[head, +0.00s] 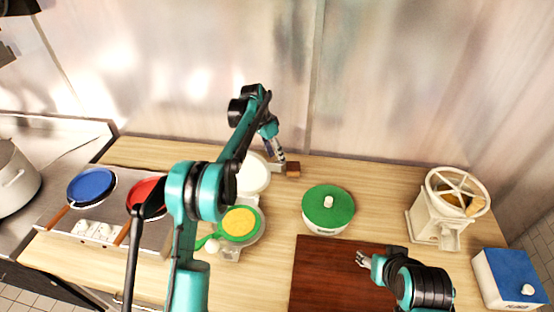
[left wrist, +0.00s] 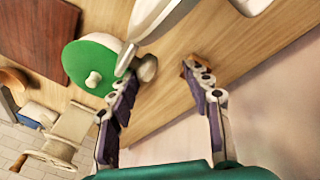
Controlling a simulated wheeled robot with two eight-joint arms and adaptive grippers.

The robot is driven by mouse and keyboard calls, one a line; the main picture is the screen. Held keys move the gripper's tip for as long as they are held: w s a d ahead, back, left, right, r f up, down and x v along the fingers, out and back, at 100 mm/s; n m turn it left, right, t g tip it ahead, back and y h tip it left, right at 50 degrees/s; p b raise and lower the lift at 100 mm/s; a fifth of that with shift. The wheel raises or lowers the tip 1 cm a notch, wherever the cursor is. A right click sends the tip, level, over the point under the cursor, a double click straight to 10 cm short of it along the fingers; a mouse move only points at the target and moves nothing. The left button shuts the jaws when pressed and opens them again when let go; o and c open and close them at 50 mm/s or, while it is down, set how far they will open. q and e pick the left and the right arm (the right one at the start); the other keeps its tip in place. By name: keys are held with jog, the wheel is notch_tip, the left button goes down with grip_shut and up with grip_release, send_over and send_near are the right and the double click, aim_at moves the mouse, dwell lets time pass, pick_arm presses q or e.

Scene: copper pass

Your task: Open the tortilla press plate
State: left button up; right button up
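The tortilla press has a pale base with a round yellow piece on a green disc (head: 239,222). Its white upper plate (head: 253,177) stands tilted back behind the base, away from the yellow piece. In the left wrist view, a white part of the press (left wrist: 152,18) comes in from the top, with a grey knob (left wrist: 146,68) near its tip. My left gripper (head: 279,155) is behind and right of the white plate; its fingers (left wrist: 165,105) are apart with nothing between them. My right gripper (head: 362,259) is over the brown board, apparently open and empty.
A green-lidded pot (head: 328,207) stands right of the press, beside a brown board (head: 312,270). A small brown block (head: 292,169) lies near my left gripper. Blue (head: 92,186) and red pans are at left. A cream grinder (head: 436,220) and a blue-lidded box (head: 512,276) are at right.

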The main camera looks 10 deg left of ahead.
pick_arm(q)
jog(key=v, duration=0.9)
jog(key=shift+r, duration=0.25)
jog(key=shift+a, duration=0.1)
